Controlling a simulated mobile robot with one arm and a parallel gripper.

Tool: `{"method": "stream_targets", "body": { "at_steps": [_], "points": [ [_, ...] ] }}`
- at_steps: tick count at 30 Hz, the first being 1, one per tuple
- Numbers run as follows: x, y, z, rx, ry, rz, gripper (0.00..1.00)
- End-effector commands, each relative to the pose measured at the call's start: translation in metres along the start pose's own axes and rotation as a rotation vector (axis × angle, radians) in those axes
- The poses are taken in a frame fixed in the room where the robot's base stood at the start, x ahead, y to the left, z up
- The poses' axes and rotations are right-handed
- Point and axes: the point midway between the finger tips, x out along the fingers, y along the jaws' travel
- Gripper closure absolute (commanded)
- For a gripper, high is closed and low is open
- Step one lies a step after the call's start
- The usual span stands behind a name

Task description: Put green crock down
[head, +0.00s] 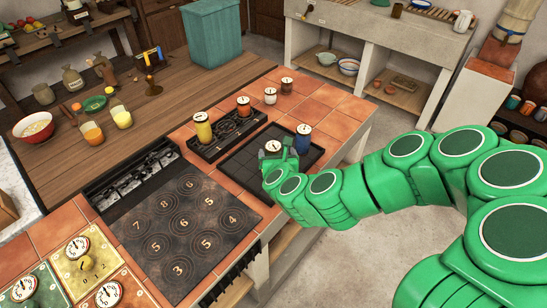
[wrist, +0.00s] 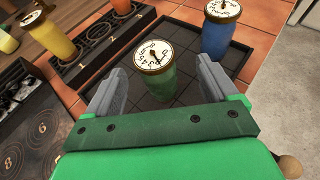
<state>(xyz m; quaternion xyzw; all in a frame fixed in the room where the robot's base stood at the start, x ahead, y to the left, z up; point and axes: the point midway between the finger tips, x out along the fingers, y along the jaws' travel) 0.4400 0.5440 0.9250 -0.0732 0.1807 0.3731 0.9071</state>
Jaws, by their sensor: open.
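The green crock (wrist: 161,84), with a round dial lid, stands upright on the dark gridded tray (wrist: 187,100) in the wrist view. My gripper (wrist: 163,68) is open, with one grey finger on each side of the crock. A gap shows between the crock and the right finger; contact at the left finger is hard to tell. In the head view the crock's dial lid (head: 273,146) shows just beyond my gripper (head: 277,158), which hides most of its body.
A blue crock (head: 303,141) stands close by at the tray's right side. A yellow crock (head: 203,130) and an orange-red crock (head: 243,108) stand at the numbered strip (head: 225,133) behind. Two smaller crocks stand on the tiles further back. A numbered dark plate (head: 190,225) lies front left.

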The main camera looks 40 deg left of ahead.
Motion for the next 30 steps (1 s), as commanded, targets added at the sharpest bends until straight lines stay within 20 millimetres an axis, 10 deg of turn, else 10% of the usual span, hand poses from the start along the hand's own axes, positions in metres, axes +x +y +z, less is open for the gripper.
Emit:
{"method": "stream_targets", "body": {
  "at_steps": [30],
  "points": [
    [0.072,0.007,-0.002,-0.005,0.001,0.004,0.13]
  ]
}}
